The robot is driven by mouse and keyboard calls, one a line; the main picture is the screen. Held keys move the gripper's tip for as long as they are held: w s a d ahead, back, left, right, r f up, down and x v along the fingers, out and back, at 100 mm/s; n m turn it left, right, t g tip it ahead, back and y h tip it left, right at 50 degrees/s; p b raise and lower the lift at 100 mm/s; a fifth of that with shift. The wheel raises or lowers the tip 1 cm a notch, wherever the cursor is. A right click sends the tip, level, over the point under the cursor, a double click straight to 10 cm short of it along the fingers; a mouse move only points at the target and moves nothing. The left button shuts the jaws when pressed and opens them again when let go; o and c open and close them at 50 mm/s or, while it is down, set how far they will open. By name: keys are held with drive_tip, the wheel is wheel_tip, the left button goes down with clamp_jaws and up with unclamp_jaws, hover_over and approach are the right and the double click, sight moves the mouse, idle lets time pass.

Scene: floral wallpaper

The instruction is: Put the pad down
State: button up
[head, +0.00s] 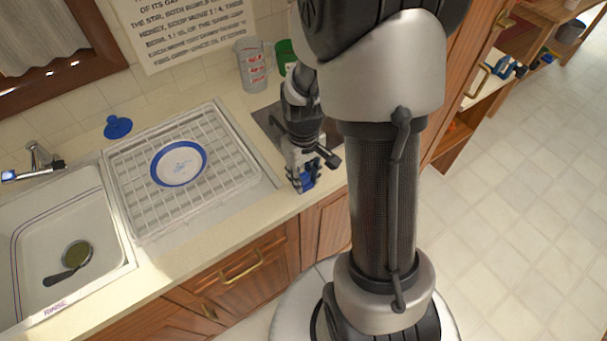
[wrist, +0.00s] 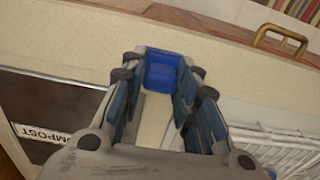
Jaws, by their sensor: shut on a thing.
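A small blue pad (wrist: 163,72) is between the fingertips of my gripper (wrist: 158,84) in the wrist view. My gripper is shut on it. In the head view my gripper (head: 303,184) points down at the front edge of the counter (head: 272,202), right of the dish rack. A bit of blue, the pad (head: 308,182), shows at its tips. The fingers hide part of the pad. I cannot tell whether the pad touches the counter.
A white dish rack (head: 225,187) holds a blue-rimmed plate (head: 179,163). A sink (head: 95,225) is further left. A measuring cup (head: 252,66) and a green container (head: 286,54) stand behind my gripper. A dark opening marked COMPOST (wrist: 40,134) is beside it.

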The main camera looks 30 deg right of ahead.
drive_tip(key=o, duration=0.9)
drive_tip(key=shift+f, duration=0.15)
drive_tip(key=shift+o, duration=0.2)
wheel_tip(320, 180, up, 11)
drive_tip(key=p, duration=0.4)
wheel_tip(320, 180, up, 11)
drive_tip(key=t, duration=0.2)
hover_over(303, 175)
drive_tip(key=s+a, duration=0.5)
drive_tip(key=a, duration=0.1)
drive_tip(key=s+a+r+t, duration=0.2)
drive_tip(key=s+a+r, duration=0.2)
drive_tip(key=s, duration=0.4)
drive_tip(key=shift+s+a+r+t, duration=0.3)
drive_tip(key=shift+r, duration=0.05)
